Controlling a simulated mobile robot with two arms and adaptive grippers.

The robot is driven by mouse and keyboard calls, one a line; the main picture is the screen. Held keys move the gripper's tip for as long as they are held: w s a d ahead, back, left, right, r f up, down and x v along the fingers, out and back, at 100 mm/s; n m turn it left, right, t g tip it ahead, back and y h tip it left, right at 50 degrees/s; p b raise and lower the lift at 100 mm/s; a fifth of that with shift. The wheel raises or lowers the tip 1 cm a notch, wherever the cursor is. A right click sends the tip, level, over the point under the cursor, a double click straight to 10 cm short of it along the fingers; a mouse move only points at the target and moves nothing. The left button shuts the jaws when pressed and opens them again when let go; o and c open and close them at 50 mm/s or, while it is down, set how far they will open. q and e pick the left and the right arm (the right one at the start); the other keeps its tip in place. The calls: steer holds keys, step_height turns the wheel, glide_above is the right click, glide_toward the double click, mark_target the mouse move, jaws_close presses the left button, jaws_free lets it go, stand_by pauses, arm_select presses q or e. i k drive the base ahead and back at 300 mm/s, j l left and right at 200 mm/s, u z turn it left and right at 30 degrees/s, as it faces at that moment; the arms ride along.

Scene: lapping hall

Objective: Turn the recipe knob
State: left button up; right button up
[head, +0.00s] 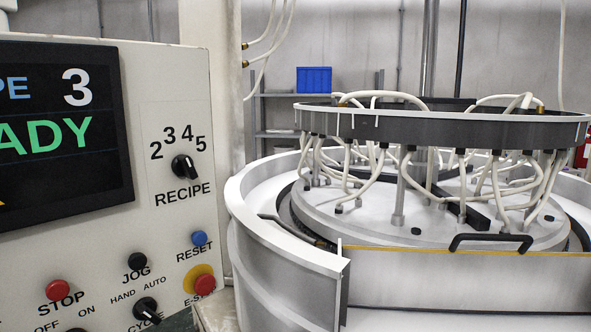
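The recipe knob (184,168) is a small black rotary knob on the pale control panel (225,110), above the label RECIPE. The numbers 2, 3, 4 and 5 are printed in an arc over it. Its white mark seems to point up and left, towards the 3, but it is small. The screen (60,130) left of the knob shows a 3 on its top line and green letters ending in ADY. Its left part is cut off by the picture edge. Neither of my grippers is in view, and nothing covers the knob.
Below the knob are a blue RESET button (199,238), a black JOG button (137,261), a red STOP button (57,289), a red emergency stop (204,284) and a black cycle switch (146,308). A large round lapping machine (290,260) stands right. A blue bin (314,80) sits behind.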

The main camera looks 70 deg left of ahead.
mark_target(182, 165)
steer(key=u, duration=2.75)
